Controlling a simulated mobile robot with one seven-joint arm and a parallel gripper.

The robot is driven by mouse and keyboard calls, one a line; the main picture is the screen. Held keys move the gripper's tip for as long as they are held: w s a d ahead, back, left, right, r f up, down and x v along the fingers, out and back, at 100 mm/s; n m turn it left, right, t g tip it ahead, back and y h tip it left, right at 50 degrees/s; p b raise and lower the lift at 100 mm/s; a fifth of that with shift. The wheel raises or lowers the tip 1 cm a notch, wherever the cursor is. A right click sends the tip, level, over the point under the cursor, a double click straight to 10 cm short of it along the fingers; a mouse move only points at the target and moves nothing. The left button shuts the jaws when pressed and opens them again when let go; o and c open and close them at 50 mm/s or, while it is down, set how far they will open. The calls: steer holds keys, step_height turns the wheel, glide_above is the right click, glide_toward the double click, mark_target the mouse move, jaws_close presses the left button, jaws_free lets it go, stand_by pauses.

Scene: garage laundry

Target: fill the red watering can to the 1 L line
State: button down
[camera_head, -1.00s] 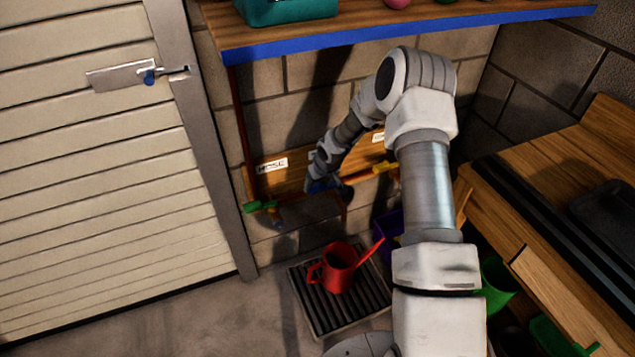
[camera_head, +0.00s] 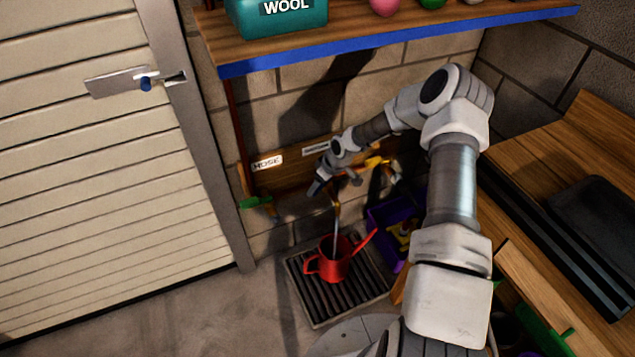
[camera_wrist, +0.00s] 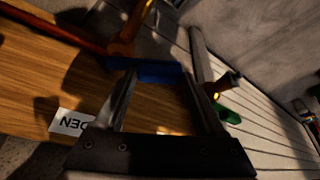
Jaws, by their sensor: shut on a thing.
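The red watering can (camera_head: 335,265) stands upright on a black slatted grate on the floor, its spout toward the right. A thin greyish stream (camera_head: 336,232), which looks like water, drops from the copper spout above into the can's open top. The level inside and the 1 L line cannot be made out. My gripper (camera_head: 316,188) is at the wall pipes above the can. In the wrist view its jaws are shut on a blue tap handle (camera_wrist: 147,71). The handle is hidden in the head view.
A green tap handle (camera_head: 256,203) by the HOSE label (camera_head: 268,162) is left of my gripper; a yellow tap handle (camera_head: 378,162) is right. A purple crate (camera_head: 377,219) is beside the grate (camera_head: 316,303). A shelf (camera_head: 400,38) overhangs; a wooden bench (camera_head: 540,150) stands right.

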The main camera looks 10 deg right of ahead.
jaws_free()
steer(key=p+v, duration=0.4)
steer(key=v, duration=1.3)
steer(key=shift+r, duration=0.25)
